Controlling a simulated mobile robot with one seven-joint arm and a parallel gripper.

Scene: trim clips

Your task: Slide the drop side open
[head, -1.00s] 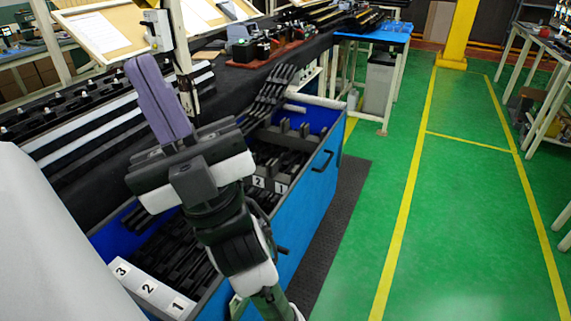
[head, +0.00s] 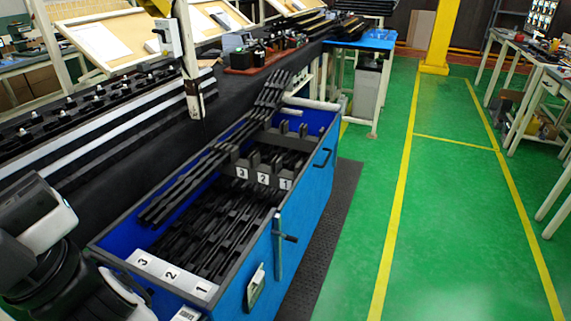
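The drop side is likely the long blue front wall (head: 303,215) of the blue bin (head: 122,243). It stands upright, level with the rim, and I see no gap along it. My gripper is not in view; only links of my arm show at the lower left, left of the bin and apart from the drop side. The near lower end of the wall is cut by the picture's edge.
The bin holds black trim strips (head: 205,220) and dividers numbered 1 to 3 (head: 263,178). A black mat (head: 325,235) lies along its front. Green floor (head: 370,230) to the right is clear. A blue-topped table (head: 372,42) stands beyond.

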